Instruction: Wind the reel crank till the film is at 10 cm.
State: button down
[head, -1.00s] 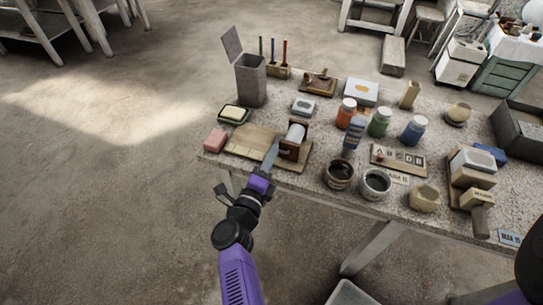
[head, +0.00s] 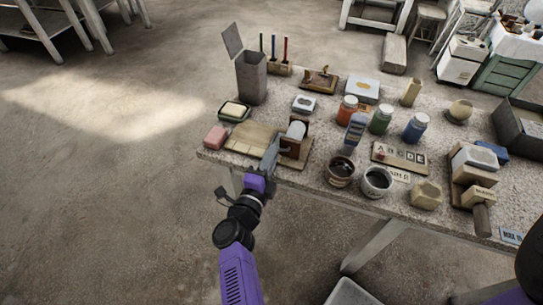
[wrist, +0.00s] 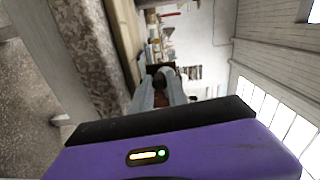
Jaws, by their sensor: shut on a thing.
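The reel stand is a small wooden block with a pale drum (head: 297,129) on a wooden base (head: 298,162), near the front left edge of the table. A flat tan board (head: 250,139) lies to its left; I cannot read any film mark or scale. My gripper (head: 278,144) reaches in from the front at the stand's left side. In the wrist view my gripper (wrist: 161,88) has its two grey fingers around a small dark brown piece (wrist: 164,74), which looks like the crank's knob. The fingers hide most of the crank.
A tall grey box (head: 251,80) with a raised lid stands behind.

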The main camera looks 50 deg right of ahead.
jog(key=shift+f, duration=0.1)
jog(key=c, duration=1.3)
grip_release()
jog(key=shift+b+v, duration=0.75)
jog(key=shift+v, duration=3.2)
jog(key=shift+a, duration=0.1)
